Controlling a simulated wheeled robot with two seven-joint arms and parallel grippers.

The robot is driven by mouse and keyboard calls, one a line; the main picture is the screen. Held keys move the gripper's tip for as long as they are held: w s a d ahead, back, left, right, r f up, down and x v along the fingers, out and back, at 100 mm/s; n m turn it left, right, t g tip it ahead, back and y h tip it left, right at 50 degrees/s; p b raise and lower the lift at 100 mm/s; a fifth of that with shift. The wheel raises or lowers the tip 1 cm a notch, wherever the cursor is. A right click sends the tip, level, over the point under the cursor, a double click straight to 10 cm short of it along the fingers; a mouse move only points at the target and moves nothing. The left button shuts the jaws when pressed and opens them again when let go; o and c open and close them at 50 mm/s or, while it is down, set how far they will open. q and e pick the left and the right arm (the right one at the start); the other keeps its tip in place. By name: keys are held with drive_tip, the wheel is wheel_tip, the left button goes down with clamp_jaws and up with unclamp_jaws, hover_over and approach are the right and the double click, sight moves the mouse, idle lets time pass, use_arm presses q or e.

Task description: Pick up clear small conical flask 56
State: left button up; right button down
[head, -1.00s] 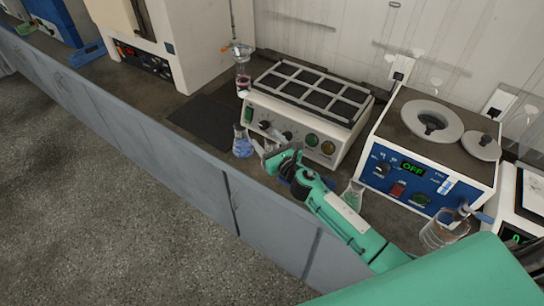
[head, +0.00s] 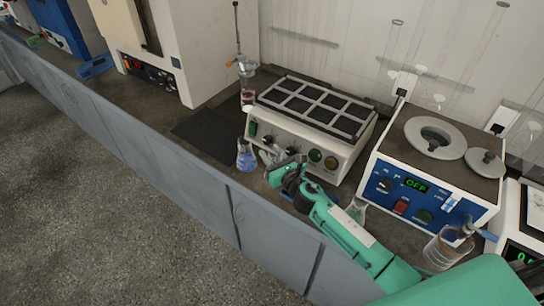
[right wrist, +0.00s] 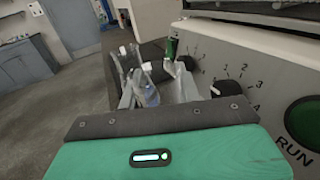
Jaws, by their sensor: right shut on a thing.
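A small clear conical flask with blue liquid (head: 246,158) stands upright on the dark bench, at the front left corner of the shaker. It also shows in the right wrist view (right wrist: 148,93), between the fingers. My right gripper (head: 263,156) reaches it from the right at low height and is shut on it. The exact contact is too small to see. In the right wrist view my right gripper (right wrist: 152,88) partly hides the flask. My left gripper is not in view.
The white shaker (head: 300,140) with its slatted top stands close behind my right gripper. A flask with pale green liquid (head: 357,209) is beside my right arm. A blue-fronted unit (head: 420,190) and a beaker (head: 445,248) are to the right. A dark mat (head: 205,128) lies left.

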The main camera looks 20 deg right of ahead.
wheel_tip(320, 180, up, 24)
drive_tip(key=p, duration=0.8)
drive_tip(key=shift+p, duration=0.3)
idle(0.4)
idle(0.3)
